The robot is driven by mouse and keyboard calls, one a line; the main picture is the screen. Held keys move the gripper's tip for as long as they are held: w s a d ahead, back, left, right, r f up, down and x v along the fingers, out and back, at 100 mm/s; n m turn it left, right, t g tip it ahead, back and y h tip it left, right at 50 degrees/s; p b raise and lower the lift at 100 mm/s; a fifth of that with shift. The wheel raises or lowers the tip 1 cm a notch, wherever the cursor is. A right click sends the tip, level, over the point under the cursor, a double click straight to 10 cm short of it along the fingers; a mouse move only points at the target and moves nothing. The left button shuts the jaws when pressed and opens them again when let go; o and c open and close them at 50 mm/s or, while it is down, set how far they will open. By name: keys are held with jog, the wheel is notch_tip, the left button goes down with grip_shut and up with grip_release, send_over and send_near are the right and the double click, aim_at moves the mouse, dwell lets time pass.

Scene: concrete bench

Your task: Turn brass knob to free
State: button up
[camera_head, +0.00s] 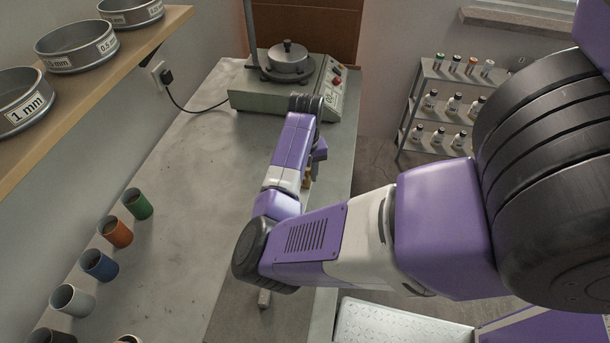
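A small brass-coloured piece (307,180), possibly the brass knob, shows just right of my forearm, near the right side of the bench. It is mostly hidden by my arm, so its shape and setting cannot be made out. My gripper (316,170) points down from the wrist beside this piece. Its fingers are small and partly hidden behind the forearm. I cannot tell whether they touch the brass piece, or whether they are open or shut.
A green-grey machine (260,97) with a lidded metal pan (288,62) stands at the bench's back. Several coloured cups (117,232) line the left. Sieves (75,46) sit on a wooden shelf above. A bottle rack (403,130) stands right. The bench's left-middle (195,190) is clear.

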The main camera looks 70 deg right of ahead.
jog(key=shift+r, duration=0.1)
notch_tip(320, 180, up, 8)
jog(key=shift+f+b, duration=0.2)
jog(key=shift+b, duration=0.15)
dwell(0.6)
